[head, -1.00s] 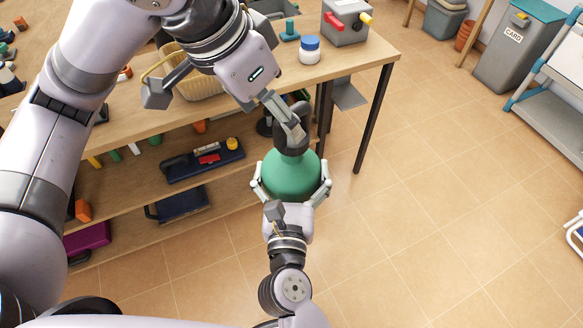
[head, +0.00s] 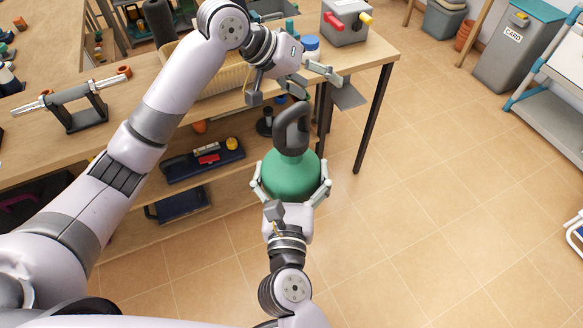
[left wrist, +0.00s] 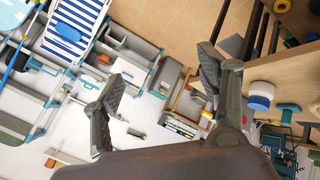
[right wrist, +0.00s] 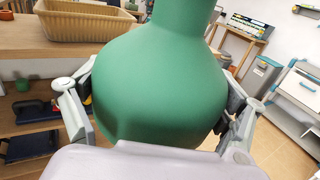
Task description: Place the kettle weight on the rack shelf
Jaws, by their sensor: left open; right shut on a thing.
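The kettle weight (head: 291,172) is a green kettlebell with a dark loop handle. It is upright in front of the wooden bench, and its green body fills the right wrist view (right wrist: 160,90). My right gripper (head: 291,186) is shut around its body, a finger on each side. My left gripper (head: 290,84) is open and empty above the bench's right end, apart from the handle; its spread fingers show in the left wrist view (left wrist: 163,68). A grey rack with teal corner pieces (head: 556,85) is partly seen at the right edge; most of it is cut off.
The wooden bench (head: 375,52) holds a wicker basket (head: 215,82), a white jar with a blue lid (head: 310,46) and a grey box (head: 345,27). Its lower shelf holds dark tool trays (head: 190,170). A grey card bin (head: 515,45) stands at the back.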

